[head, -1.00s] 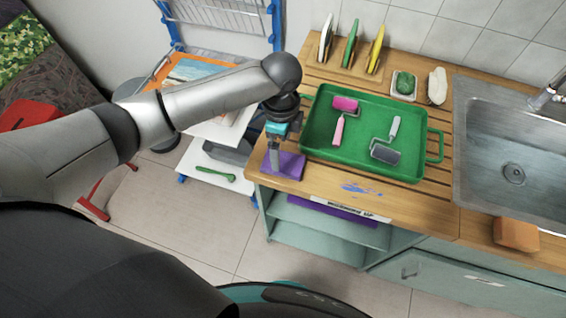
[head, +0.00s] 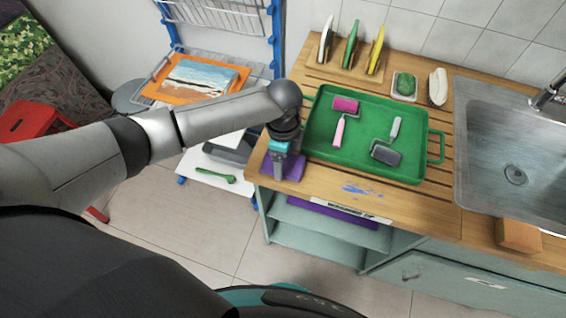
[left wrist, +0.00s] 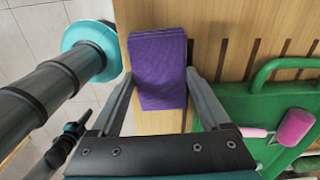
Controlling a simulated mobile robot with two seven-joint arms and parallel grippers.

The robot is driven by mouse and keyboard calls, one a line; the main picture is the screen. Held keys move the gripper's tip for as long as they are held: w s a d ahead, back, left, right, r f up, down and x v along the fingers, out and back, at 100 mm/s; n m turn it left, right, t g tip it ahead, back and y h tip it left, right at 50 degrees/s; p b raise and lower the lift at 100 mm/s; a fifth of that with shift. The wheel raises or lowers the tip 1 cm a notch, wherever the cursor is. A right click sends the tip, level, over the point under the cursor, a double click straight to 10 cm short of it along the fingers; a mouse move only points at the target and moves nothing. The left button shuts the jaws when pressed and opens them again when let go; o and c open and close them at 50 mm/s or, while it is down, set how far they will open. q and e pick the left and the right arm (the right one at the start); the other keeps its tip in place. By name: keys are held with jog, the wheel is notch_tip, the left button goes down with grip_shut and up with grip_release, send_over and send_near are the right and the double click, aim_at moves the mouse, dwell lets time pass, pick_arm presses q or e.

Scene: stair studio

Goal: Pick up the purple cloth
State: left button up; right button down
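The purple cloth (head: 292,166) lies folded flat on the left end of the wooden counter, left of the green tray. It also shows in the left wrist view (left wrist: 158,68) as a folded rectangle. My left gripper (head: 278,176) points down at the cloth. In the left wrist view my left gripper (left wrist: 160,78) is open, with one finger on each side of the cloth's lower part. I cannot tell how high the fingertips are above the counter. The head view hides part of the cloth behind the gripper. My right gripper is not in view.
The green tray (head: 322,150) with a pink roller (head: 340,130) and a grey roller (head: 386,152) sits close to the right. A sink (head: 500,170) is farther right, with an orange-brown block (head: 518,235) at the front. A blue paint smear (head: 362,189) marks the counter.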

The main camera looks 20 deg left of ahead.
pick_arm(q)
jog(key=c, duration=0.9)
jog(key=shift+o, duration=0.2)
notch_tip(320, 180, up, 20)
jog(key=p, duration=0.2)
jog(key=shift+p, duration=0.3)
